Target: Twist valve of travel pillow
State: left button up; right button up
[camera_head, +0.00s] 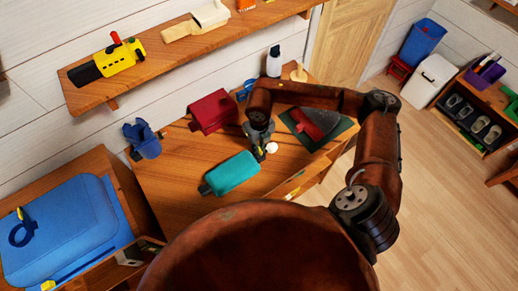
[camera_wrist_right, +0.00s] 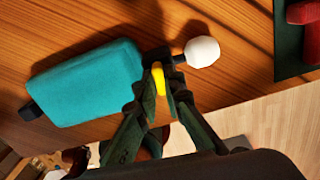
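The teal travel pillow (camera_head: 232,173) lies flat on the wooden table, left of my right gripper (camera_head: 262,150). In the right wrist view the pillow (camera_wrist_right: 88,82) has a dark piece at each end. A small yellow piece, which looks like the valve (camera_wrist_right: 158,78), is beside its right end. The right gripper (camera_wrist_right: 160,90) has its fingertips close together around this yellow piece and seems shut on it. A white ball-shaped knob (camera_wrist_right: 202,51) on a dark stem is just beyond the fingertips. My left gripper is not in view.
On the table (camera_head: 170,187) are a red house-shaped box (camera_head: 213,111), a blue cup (camera_head: 143,140), a white bottle (camera_head: 274,62) and a dark green mat (camera_head: 335,137) with a red-handled tool. A blue suitcase (camera_head: 65,230) is at left. A shelf (camera_head: 160,67) hangs above.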

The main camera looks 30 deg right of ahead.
jog(key=o, duration=0.4)
jog(key=shift+o, duration=0.2)
notch_tip(320, 180, up, 6)
jog(key=p, duration=0.3)
jog(key=shift+r+p, duration=0.1)
jog(key=shift+p, duration=0.2)
